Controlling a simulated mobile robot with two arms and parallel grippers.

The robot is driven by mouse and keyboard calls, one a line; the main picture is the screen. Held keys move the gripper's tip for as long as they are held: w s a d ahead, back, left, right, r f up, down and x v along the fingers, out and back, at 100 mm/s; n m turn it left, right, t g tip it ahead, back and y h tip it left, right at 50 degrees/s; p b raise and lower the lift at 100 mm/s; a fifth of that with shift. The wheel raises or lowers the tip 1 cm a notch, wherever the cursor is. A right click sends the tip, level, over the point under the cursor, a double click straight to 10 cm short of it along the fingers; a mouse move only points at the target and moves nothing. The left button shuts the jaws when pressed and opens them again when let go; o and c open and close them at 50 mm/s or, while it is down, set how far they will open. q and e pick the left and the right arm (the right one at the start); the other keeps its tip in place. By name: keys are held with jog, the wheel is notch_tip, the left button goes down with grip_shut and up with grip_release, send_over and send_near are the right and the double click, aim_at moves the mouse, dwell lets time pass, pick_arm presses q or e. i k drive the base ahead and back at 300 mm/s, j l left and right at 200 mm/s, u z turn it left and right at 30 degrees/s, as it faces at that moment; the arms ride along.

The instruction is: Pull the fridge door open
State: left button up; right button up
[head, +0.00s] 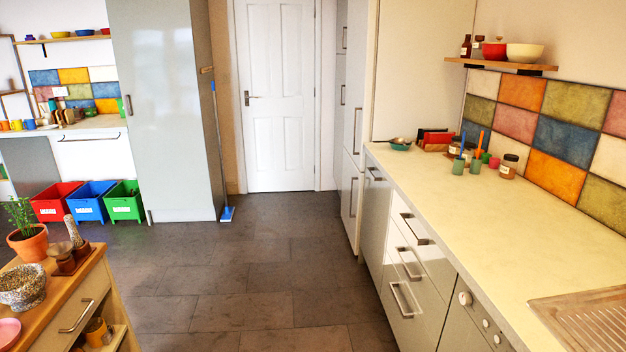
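A tall pale unit (420,70) stands at the far end of the right-hand counter, its front seen at a steep angle. It has an upper door (362,85) and a lower door (351,195), each with a vertical bar handle; both look shut. It looks like a built-in fridge, but no marking confirms this. A tall grey cabinet (165,110) stands left of the white room door, also shut; I cannot tell what it holds. Neither of my grippers is in view.
The dark tiled floor (240,270) is clear up to the white door (280,95). The right counter (450,200) has drawers with handles. A wooden island (70,300) stands at lower left. A blue broom (222,160) leans by the grey cabinet, near coloured crates (90,203).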

aim_at(363, 14)
jog(key=i, duration=2.2)
jog(key=j+u, duration=0.05)
jog(key=j, duration=0.05)
